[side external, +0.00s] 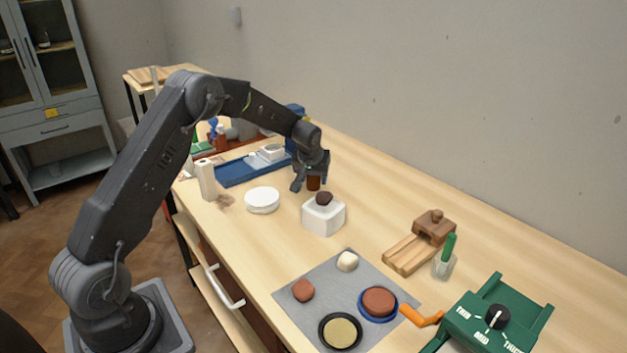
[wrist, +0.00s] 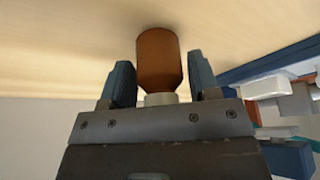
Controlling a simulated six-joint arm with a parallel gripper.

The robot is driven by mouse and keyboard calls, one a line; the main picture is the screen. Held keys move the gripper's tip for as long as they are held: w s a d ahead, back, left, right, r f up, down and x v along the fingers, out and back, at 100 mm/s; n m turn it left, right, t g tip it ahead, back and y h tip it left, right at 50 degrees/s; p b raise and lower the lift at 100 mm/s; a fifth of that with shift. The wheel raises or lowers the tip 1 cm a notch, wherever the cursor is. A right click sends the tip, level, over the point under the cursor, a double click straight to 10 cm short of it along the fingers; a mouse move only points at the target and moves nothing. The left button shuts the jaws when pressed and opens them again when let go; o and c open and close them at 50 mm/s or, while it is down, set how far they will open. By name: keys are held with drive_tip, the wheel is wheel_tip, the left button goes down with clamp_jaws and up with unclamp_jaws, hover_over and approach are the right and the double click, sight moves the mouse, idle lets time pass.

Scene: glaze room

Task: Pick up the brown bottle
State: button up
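The brown bottle (wrist: 158,62) has a pale cap or neck (wrist: 161,99) and lies between my fingers in the wrist view, its neck end toward the gripper body. In the side external view the bottle (side external: 313,184) shows small and partly hidden below my gripper (side external: 311,180). My gripper (wrist: 160,68) is open around the bottle. A gap shows at the right finger; the left finger is very close to the bottle's side. I cannot tell whether that finger touches. The bottle's base appears at the table surface.
A white block (side external: 323,216) with a dark lump on top stands just in front of the gripper. A white round disc (side external: 262,200) is to its left and a blue tray (side external: 240,170) behind. A grey mat (side external: 330,278) with several round pieces lies nearer the camera.

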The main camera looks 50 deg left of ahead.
drive_tip(key=c, duration=0.7)
drive_tip(key=shift+o, duration=0.2)
drive_tip(key=shift+r, duration=0.15)
